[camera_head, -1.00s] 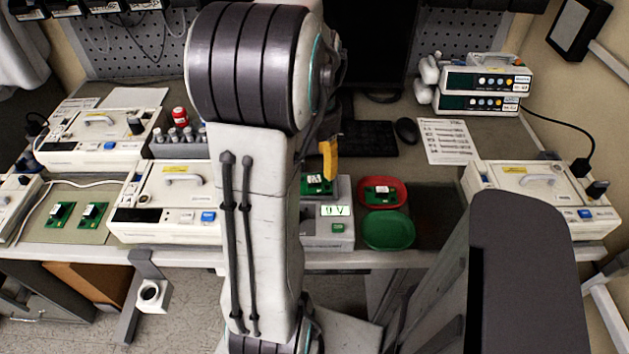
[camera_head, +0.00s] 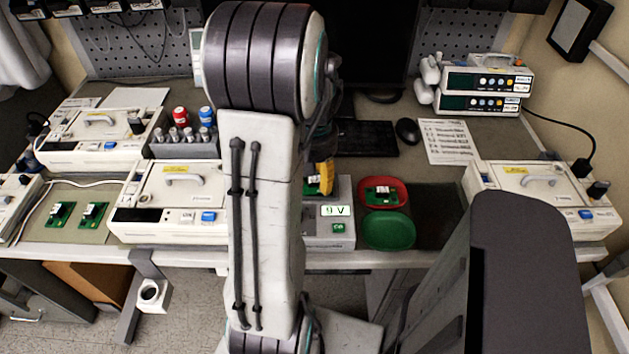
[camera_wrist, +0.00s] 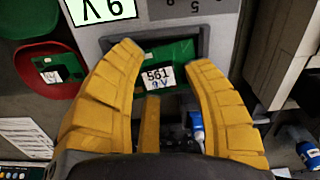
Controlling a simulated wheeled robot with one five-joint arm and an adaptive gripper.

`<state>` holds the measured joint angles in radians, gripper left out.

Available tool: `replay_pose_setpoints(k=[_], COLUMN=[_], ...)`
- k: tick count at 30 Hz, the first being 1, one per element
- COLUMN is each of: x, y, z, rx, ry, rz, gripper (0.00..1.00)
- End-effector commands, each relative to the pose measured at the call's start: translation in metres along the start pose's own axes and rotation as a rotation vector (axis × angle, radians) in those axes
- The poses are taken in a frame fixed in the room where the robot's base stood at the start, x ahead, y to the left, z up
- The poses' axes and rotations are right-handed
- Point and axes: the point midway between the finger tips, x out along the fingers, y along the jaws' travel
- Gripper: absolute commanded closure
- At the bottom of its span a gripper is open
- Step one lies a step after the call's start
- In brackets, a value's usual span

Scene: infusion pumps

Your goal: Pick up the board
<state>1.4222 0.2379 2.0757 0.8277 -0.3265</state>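A green circuit board (camera_wrist: 172,52) with a white label reading "561" and "9 V" lies in the dark recess of a grey tester in the wrist view. In the head view the board (camera_head: 312,187) is partly hidden by my arm and a yellow finger. The tester (camera_head: 342,238) has a display reading "9 V". My gripper (camera_wrist: 164,58) is open, its yellow fingers on either side of the board. I cannot tell whether they touch it. In the head view my gripper (camera_head: 325,180) is just over the tester, mostly hidden by my arm.
A red bowl (camera_head: 402,190) holding another green board and an empty green bowl (camera_head: 388,230) are right of the tester. A white pump (camera_head: 165,205) stands to the left, another pump (camera_head: 540,195) to the right. Two loose boards (camera_head: 77,214) lie at far left.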

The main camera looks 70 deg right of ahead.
Motion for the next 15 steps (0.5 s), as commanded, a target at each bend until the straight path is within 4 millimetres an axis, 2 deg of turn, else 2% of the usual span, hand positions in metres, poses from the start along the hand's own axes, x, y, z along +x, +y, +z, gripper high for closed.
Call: replay_pose_setpoints(k=[1,15], x=[-0.0001,-0.0002], y=[0.0000,0.0000], z=[0.0000,-0.0001], rx=[0.000,0.000], ry=[0.000,0.000], rz=[0.000,0.000], gripper=[0.60,1.00])
